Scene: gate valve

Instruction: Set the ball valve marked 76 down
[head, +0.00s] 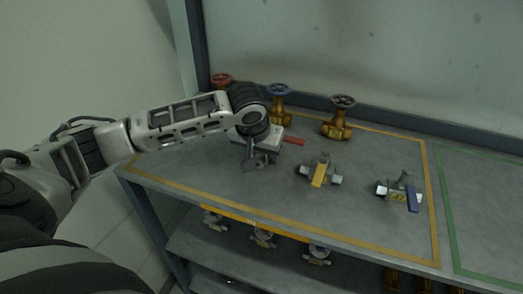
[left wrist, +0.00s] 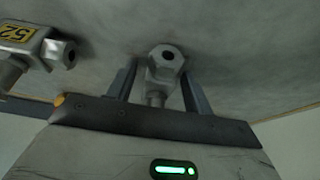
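My left gripper (head: 257,163) reaches down over the left part of the grey shelf top. In the left wrist view its two fingers stand apart on either side of a grey valve with a hexagonal end (left wrist: 166,58), with a visible gap on the left side. In the head view this valve is mostly hidden by the gripper; a red handle (head: 294,141) sticks out to the right. No 76 mark is readable. A second grey valve, marked 52 (left wrist: 18,34), shows at the upper left of the wrist view. My right gripper is not in view.
A yellow-handled valve (head: 319,174) and a blue-handled valve (head: 402,192) stand to the right. Gate valves with red (head: 221,79), blue (head: 279,90) and black (head: 342,102) wheels stand at the back. A yellow line borders this area. More valves (head: 263,238) sit on the lower shelf.

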